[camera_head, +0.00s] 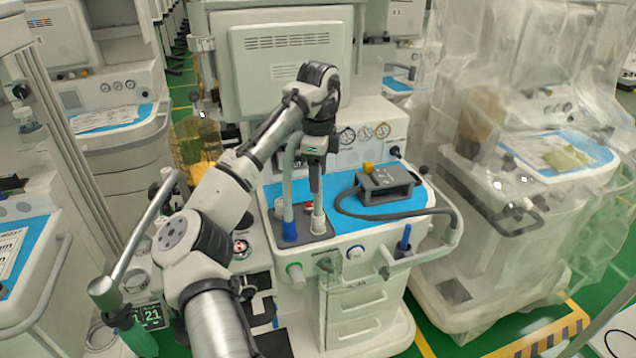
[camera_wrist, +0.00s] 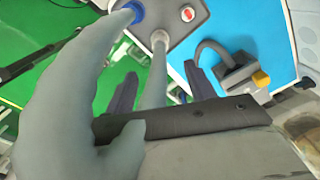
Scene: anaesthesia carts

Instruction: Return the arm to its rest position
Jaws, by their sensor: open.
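My arm reaches up from the bottom of the head view and bends over the middle cart (camera_head: 368,240). My gripper (camera_head: 316,188) points down above the cart's grey port block. In the wrist view my gripper (camera_wrist: 160,90) has its two dark fingers spread apart. A grey hose (camera_wrist: 157,75) shows between the fingers, with a gap on each side; its pale end (camera_head: 318,224) stands on the block below the gripper. A second upright hose end with a blue collar (camera_head: 289,231) stands just to the left. Part of the hose fills the left of the wrist view.
A grey device with a yellow knob (camera_head: 388,184) sits on the blue mat (camera_head: 338,186), its dark hose looping across the cart's front. A plastic-draped cart (camera_head: 530,190) stands close on the right. Other carts stand left and behind. Green floor shows at lower right.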

